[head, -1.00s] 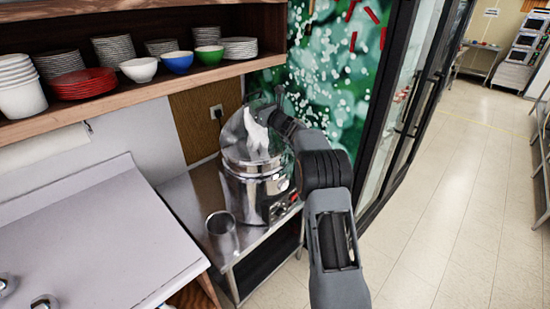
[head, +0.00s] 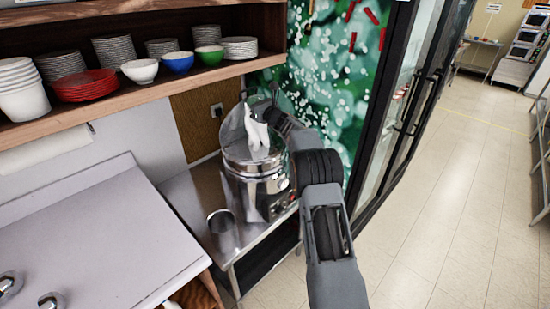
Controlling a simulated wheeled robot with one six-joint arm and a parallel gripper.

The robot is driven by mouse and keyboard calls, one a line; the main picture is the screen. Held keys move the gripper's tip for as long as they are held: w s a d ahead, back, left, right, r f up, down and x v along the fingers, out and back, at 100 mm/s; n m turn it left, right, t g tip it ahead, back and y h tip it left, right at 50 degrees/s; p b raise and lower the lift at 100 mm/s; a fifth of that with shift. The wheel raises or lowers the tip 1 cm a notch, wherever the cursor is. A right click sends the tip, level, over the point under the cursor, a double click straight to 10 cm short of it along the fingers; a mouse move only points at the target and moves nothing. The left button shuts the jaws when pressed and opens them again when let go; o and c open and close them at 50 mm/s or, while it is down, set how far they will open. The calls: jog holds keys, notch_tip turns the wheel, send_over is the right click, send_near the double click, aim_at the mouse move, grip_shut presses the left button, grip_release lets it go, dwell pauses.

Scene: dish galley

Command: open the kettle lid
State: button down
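The kettle (head: 245,189) is a large shiny steel pot standing on the steel side counter. Its lid (head: 232,131) appears raised and tilted up at the back of the kettle, behind my gripper. The lid's hinge and the kettle's mouth are partly hidden. My gripper (head: 257,143) has pale fingers pointing down over the top of the kettle, in front of the lid. I cannot tell whether the fingers touch the lid or are apart. My arm covers the right side of the kettle.
A steel cup (head: 221,222) stands in front of the kettle on the side counter (head: 190,200). A wooden shelf (head: 130,97) with plates and bowls hangs above left. A glass-doored cabinet (head: 385,150) stands right. The floor (head: 450,220) at right is clear.

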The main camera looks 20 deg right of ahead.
aim_at(247, 112)
jog(key=shift+p+x, duration=0.9)
jog(key=shift+x, duration=0.4)
jog(key=shift+w, duration=0.1)
jog(key=shift+x, duration=0.8)
jog(key=shift+w+a, duration=0.2)
jog(key=shift+w, duration=0.2)
jog(key=shift+a, duration=0.1)
